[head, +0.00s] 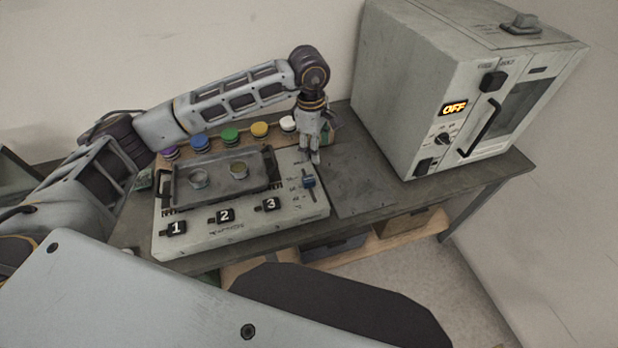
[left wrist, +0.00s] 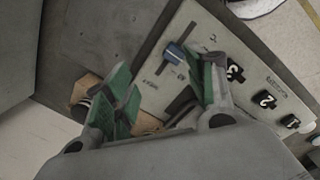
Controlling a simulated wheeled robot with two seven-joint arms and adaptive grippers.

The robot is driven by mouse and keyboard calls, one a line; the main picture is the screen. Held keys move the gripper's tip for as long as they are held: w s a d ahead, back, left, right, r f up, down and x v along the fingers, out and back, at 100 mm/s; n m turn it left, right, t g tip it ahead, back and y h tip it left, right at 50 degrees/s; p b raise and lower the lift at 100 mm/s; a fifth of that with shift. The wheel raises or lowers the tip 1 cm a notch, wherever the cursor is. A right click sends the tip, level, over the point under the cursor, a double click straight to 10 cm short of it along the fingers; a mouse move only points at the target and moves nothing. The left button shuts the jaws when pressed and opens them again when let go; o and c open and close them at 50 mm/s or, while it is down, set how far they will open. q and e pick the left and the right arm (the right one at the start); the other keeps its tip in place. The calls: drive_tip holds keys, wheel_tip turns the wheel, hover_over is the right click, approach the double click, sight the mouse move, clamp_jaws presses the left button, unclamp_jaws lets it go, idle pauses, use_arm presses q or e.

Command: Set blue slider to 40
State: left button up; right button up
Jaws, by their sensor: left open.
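The blue slider (head: 308,182) is a small blue knob on a slotted track at the right end of the grey control panel (head: 240,231). It also shows in the left wrist view (left wrist: 175,52), beyond the fingertips and nearer the right finger. The scale marks beside the track are too small to read. My left gripper (head: 315,159) points down above the far end of the track, behind the knob. In the left wrist view my gripper (left wrist: 168,80) is open, with green finger pads and nothing between them. It appears apart from the knob. My right gripper is not in view.
A dark tray (head: 222,205) with two small cups stands on the panel. Black switches 1, 2 (head: 225,215) and 3 line its front. Several coloured knobs, including a green one (head: 230,136), stand behind. An oven-like box reading OFF (head: 410,95) stands right; bare tabletop (head: 365,190) lies between.

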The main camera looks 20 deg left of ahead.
use_arm(q)
drive_tip(key=m, duration=0.3)
drive_tip(key=a+m, duration=0.1)
drive_tip(key=m, duration=0.2)
drive_tip(key=s+m, duration=0.1)
drive_tip(key=m, duration=0.3)
drive_tip(key=shift+s+a+g+y, duration=0.1)
drive_tip(key=shift+a+g+y, duration=0.2)
drive_tip(key=shift+y, duration=0.1)
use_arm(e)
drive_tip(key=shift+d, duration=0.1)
use_arm(q)
drive_tip(key=shift+f, duration=0.15)
drive_tip(key=b, duration=0.3)
hover_over(309, 178)
wheel_tip(309, 178, down, 7)
drive_tip(key=shift+r, duration=0.15)
wheel_tip(309, 178, down, 5)
drive_tip(key=shift+b, duration=0.7)
drive_tip(key=shift+f+b, duration=0.3)
drive_tip(key=shift+f, duration=0.65)
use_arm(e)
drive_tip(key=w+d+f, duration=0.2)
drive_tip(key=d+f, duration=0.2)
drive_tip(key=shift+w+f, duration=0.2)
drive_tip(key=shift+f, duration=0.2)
